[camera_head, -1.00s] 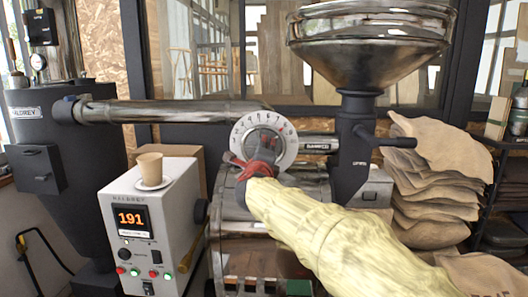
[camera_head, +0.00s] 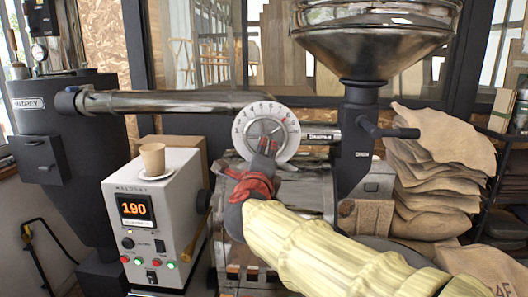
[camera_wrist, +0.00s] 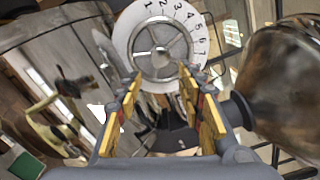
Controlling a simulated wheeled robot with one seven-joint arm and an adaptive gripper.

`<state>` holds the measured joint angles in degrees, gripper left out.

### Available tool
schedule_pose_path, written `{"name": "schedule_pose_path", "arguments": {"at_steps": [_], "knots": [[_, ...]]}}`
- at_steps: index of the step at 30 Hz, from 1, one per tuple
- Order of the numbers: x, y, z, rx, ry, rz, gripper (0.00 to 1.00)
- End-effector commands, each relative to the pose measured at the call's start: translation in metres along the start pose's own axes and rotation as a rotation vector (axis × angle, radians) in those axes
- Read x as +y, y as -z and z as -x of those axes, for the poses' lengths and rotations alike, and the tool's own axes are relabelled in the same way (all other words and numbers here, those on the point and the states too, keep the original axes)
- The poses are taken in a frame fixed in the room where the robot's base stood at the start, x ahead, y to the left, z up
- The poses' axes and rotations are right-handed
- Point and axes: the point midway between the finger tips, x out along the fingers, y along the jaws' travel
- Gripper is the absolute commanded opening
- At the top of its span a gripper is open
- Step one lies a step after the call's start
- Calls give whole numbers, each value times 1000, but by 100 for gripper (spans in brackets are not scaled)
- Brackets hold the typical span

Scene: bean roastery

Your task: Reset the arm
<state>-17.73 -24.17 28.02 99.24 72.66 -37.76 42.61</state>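My arm in its pale yellow cover reaches in from the lower right in the head view. My gripper (camera_head: 266,146) is in front of the lower part of a round numbered dial (camera_head: 289,127). In the wrist view, the two yellow-and-dark fingers of my gripper (camera_wrist: 160,84) stand apart with nothing between them. The dial (camera_wrist: 120,41) and its spoked hub (camera_wrist: 160,32) are just beyond the fingertips, and I see no grip on them. Exact clearance between the fingertips and the dial cannot be told.
A control box (camera_head: 178,211) reading 190 carries a paper cup (camera_head: 153,156) on a saucer at left. A steel hopper (camera_head: 375,45) stands above right, with stacked burlap sacks (camera_head: 425,185) beside it. A horizontal pipe (camera_head: 170,103) runs behind my gripper.

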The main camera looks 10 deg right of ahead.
Motion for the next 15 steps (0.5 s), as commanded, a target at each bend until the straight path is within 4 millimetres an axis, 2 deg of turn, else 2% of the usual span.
{"name": "schedule_pose_path", "arguments": {"at_steps": [11,13,15], "knots": [[0,0,2,0,0,9,38],[6,-6,2,-23,-20,45,38],[17,-22,3,-87,-54,114,38]]}}
